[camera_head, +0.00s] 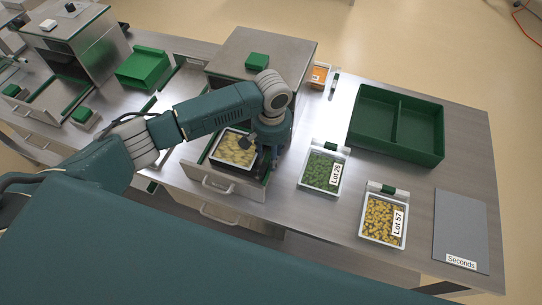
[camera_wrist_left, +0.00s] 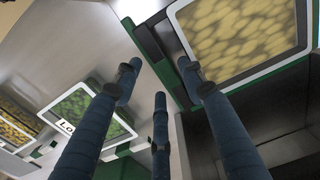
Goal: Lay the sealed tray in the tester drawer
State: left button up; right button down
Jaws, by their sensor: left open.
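A white-rimmed tray of pale yellow pieces (camera_head: 233,149) sits in an open metal drawer (camera_head: 225,187) below a steel box machine (camera_head: 285,45) with a green block on top. My left gripper (camera_head: 263,165) is at the tray's right side, partly hiding that edge. In the left wrist view, the tray (camera_wrist_left: 240,35) lies at the upper right, its film cover showing the pieces. The fingers of my left gripper (camera_wrist_left: 158,80) are spread and empty, one tip close to the tray's corner; contact cannot be told. My right gripper is not in view.
Trays marked Lot 26 (camera_head: 322,172) and Lot 57 (camera_head: 384,220) stand to the right. A divided green crate (camera_head: 440,134) is behind them, and a grey Seconds mat (camera_head: 461,225) at the far right. Another machine (camera_head: 78,40) and open drawer (camera_head: 33,123) are at the left.

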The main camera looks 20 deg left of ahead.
pick_arm(q)
notch_tip(320, 180, up, 11)
jog(key=b, duration=0.1)
jog(key=shift+d, duration=0.1)
dwell(0.6)
